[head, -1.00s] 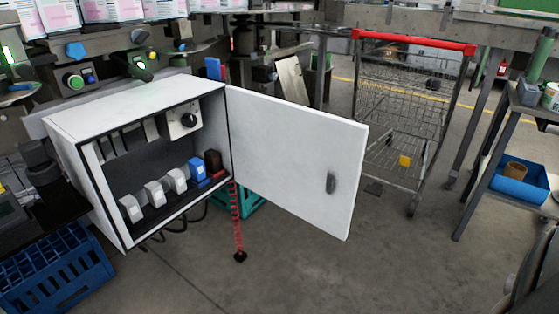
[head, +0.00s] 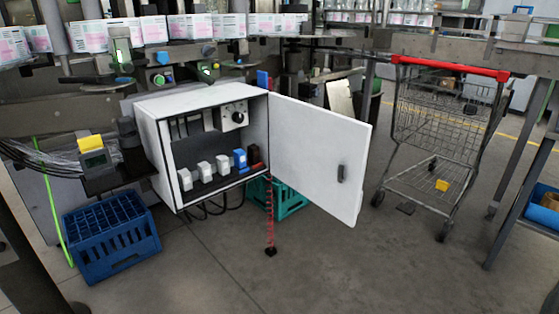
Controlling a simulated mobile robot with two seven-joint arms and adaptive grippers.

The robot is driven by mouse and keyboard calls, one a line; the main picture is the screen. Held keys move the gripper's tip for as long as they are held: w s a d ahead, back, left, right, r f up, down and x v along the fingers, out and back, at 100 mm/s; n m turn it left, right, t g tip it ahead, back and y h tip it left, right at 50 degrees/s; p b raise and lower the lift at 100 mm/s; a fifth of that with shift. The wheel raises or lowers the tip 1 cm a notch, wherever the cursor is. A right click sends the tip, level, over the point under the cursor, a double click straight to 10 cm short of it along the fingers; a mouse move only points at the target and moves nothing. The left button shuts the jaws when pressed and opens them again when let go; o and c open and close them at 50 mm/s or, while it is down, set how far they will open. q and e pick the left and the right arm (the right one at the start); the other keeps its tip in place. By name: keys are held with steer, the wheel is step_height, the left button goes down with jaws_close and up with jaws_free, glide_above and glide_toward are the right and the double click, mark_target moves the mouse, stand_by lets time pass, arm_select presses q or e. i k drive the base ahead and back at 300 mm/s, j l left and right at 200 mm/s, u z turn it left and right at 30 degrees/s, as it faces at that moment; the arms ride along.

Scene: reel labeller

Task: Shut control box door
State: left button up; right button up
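The white control box (head: 200,98) is mounted below the machine, left of the middle in the head view. Its front is open and shows several white switches, a blue one and a round black knob inside. Its door (head: 315,150) is hinged on the right edge of the box and stands wide open, swung out to the right. A dark handle (head: 342,173) sits near the door's free edge. Neither of my grippers shows in the head view.
A blue crate (head: 110,235) stands on the floor at left. A teal crate (head: 290,197) is behind the door. A red-handled shopping cart (head: 440,135) stands at right. A red coiled cable (head: 270,215) hangs below the box. The floor (head: 330,270) in front is clear.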

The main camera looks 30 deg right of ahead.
mark_target(309, 143)
steer(key=l+u, duration=0.2)
steer(key=u, duration=0.2)
steer(key=l+u, duration=0.25)
steer(key=u, duration=0.2)
steer(key=k+l, duration=0.1)
steer(key=l, duration=3.25)
steer(key=k+l, duration=0.15)
steer(key=k, duration=0.25)
steer(key=k+l+z, duration=0.15)
steer(key=k, duration=0.2)
steer(key=k+l, duration=0.15)
steer(key=k, duration=0.25)
